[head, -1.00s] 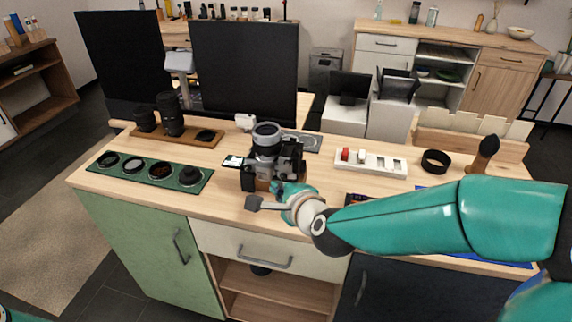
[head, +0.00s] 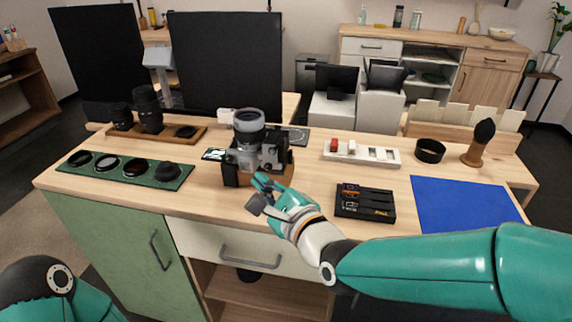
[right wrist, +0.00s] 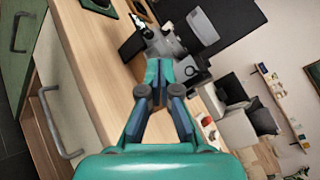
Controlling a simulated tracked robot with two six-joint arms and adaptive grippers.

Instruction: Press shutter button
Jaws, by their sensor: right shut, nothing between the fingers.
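The camera (head: 250,152), black and silver with a large grey lens pointing up and toward the back, stands on a small wooden block (head: 275,177) in the middle of the counter. It also shows in the right wrist view (right wrist: 165,40), beyond the fingertips. My right gripper (head: 262,183) is shut and empty, just in front of the camera and near its lower front. In the right wrist view its fingers (right wrist: 159,68) meet at the tips. A small gap to the camera seems to show. The shutter button is too small to make out. My left gripper is not in view.
A green tray (head: 101,178) of filters and a wooden lens tray (head: 187,141) lie to the left. A black battery charger (head: 364,203), a blue mat (head: 462,205), a white tray (head: 360,155) and a brush (head: 481,142) lie to the right. Dark panels (head: 228,65) stand behind.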

